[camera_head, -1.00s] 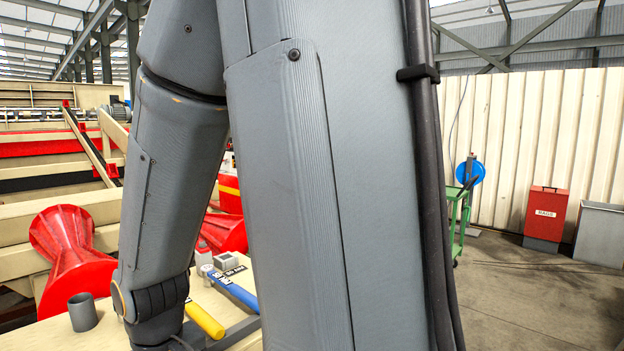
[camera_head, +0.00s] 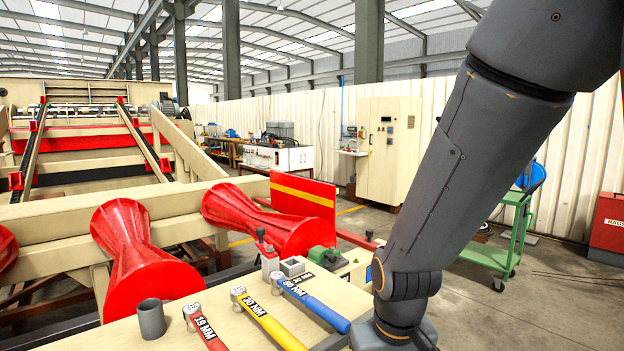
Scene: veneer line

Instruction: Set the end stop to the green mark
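A small red block with a dark knob on top (camera_head: 267,256) stands at the far edge of the beige table; it may be the end stop, but I cannot be sure. A green rounded part (camera_head: 328,258) sits just right of it. I cannot make out a green mark. Three labelled tools lie on the table: one with a red handle (camera_head: 205,328), one with a yellow handle (camera_head: 268,322) and one with a blue handle (camera_head: 312,304). My arm comes down on the right, its wrist beside the blue handle. My gripper is out of view below.
A grey open tube (camera_head: 151,319) stands at the table's left. Red waisted rollers (camera_head: 135,262) and a red panel with a yellow stripe (camera_head: 303,198) lie behind. A green cart (camera_head: 505,235) and a beige cabinet (camera_head: 389,150) stand farther back, with open floor between.

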